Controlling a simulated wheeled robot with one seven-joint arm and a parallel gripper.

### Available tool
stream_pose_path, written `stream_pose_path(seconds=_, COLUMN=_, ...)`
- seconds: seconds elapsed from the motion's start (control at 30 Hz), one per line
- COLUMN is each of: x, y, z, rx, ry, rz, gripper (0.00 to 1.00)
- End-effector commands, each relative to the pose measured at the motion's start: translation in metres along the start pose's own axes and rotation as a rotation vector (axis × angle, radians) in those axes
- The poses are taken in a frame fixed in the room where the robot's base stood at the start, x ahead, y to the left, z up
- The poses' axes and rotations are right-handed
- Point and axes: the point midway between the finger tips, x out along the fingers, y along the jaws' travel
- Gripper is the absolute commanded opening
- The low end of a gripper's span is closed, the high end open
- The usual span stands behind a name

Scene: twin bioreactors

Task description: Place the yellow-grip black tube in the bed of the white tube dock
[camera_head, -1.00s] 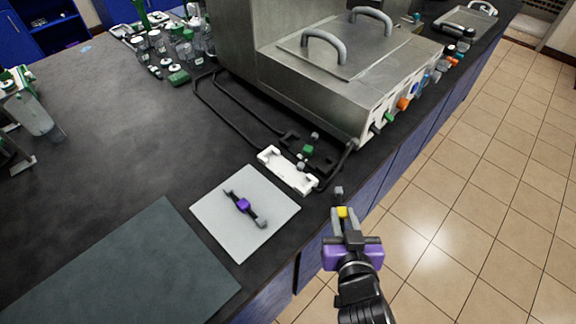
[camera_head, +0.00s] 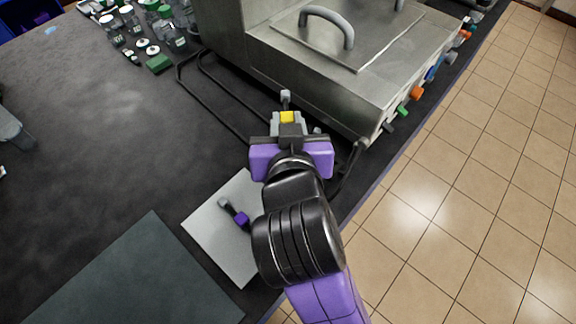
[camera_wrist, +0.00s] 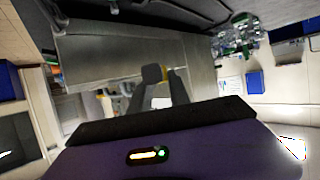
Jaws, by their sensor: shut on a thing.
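My gripper (camera_head: 288,122) is shut on the yellow-grip black tube (camera_head: 288,117) and holds it over the counter, near the steel bioreactor's front left corner. The tube's yellow grip sits between the fingers, and a grey end (camera_head: 285,97) sticks out beyond them.
The steel bioreactor (camera_head: 350,75) with coloured knobs stands just beyond my gripper. Black tubing (camera_head: 215,100) runs along its left side. A pale square mat (camera_head: 215,235) bears a purple-grip tube (camera_head: 241,217). Bottles crowd the far left. The counter's left middle (camera_head: 100,130) is clear.

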Motion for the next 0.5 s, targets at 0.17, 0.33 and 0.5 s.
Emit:
stream_pose_path(seconds=0.17, x=0.017, y=0.001, z=0.044, rx=-0.005, ry=-0.009, rz=0.003, gripper=0.0)
stream_pose_path(seconds=0.33, x=0.033, y=0.001, z=0.082, rx=-0.005, ry=-0.007, rz=0.002, gripper=0.0)
stream_pose_path(seconds=0.5, x=0.047, y=0.001, z=0.115, rx=-0.003, ry=-0.005, rz=0.002, gripper=0.0)
